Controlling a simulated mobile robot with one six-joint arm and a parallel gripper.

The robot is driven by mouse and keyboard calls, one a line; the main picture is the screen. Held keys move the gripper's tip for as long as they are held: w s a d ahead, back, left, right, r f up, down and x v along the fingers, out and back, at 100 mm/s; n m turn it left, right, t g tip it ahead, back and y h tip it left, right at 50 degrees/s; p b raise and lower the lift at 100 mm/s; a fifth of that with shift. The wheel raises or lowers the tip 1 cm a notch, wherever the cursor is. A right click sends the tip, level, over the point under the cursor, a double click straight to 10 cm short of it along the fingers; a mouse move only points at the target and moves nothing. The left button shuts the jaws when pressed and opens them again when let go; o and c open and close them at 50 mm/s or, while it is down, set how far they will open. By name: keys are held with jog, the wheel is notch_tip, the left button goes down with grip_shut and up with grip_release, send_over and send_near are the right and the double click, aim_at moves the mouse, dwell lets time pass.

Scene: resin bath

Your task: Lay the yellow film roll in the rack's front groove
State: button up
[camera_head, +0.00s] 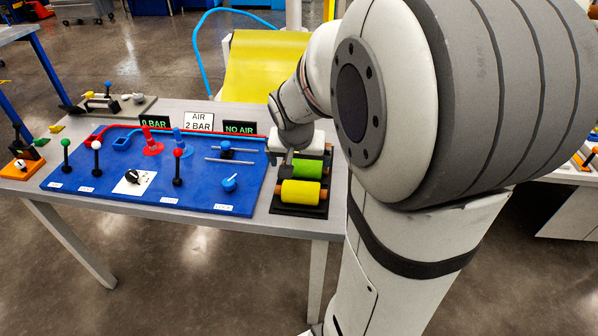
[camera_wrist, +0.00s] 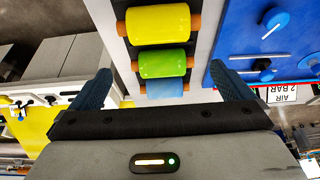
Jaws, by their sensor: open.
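The yellow film roll (camera_head: 300,192) lies across the front end of the black rack (camera_head: 299,211), nearest the table's front edge; it appears seated in the front groove. It also shows in the wrist view (camera_wrist: 157,24), with brown ends resting on the rack's sides. A green roll (camera_wrist: 162,62) lies behind it, and a blue roll (camera_wrist: 164,88) behind that, partly hidden by my gripper's body. My gripper (camera_wrist: 160,72) is open and empty, its two dark blue fingers wide apart. In the head view my gripper (camera_head: 287,168) is above the rack's left side, beside the green roll (camera_head: 307,169).
A blue board (camera_head: 110,196) with knobs, levers and two rods lies left of the rack. Small signs (camera_head: 199,122) stand behind the board. A yellow sheet (camera_head: 262,66) hangs behind the table. My arm covers the area right of the rack.

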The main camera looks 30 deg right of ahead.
jog(key=s+a+r+n+g+y, duration=0.1)
jog(key=s+a+r+n+y, duration=0.1)
jog(key=s+a+n, duration=0.4)
jog(key=s+a, duration=0.5)
jog(key=s, duration=0.4)
jog(key=shift+r+n, duration=0.35)
jog(key=shift+n, duration=0.05)
jog(key=shift+s, duration=0.1)
